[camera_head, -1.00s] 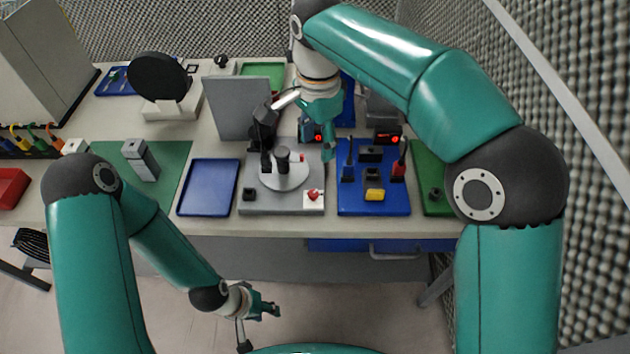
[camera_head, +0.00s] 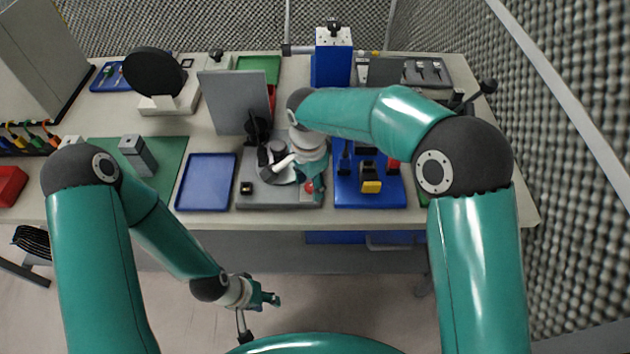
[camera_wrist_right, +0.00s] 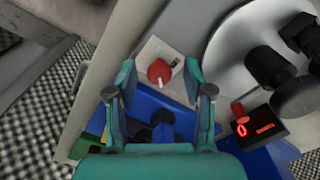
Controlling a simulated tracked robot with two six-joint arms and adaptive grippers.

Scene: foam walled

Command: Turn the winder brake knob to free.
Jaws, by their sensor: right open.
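The winder (camera_head: 262,195) is a grey base with a pale round disc (camera_wrist_right: 235,70) and dark posts on it. The brake knob (camera_wrist_right: 160,72) is red with a white pointer mark. It sits on a white plate (camera_wrist_right: 152,47) at the base's front right corner, and shows partly in the head view (camera_head: 308,188). My right gripper (camera_wrist_right: 160,82) is open, its two fingers on either side of the knob in the wrist view; I cannot tell whether they touch it. My left gripper (camera_head: 266,299) hangs empty in front of the table; its jaw state is unclear.
A display (camera_wrist_right: 265,128) with red digits is near the disc.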

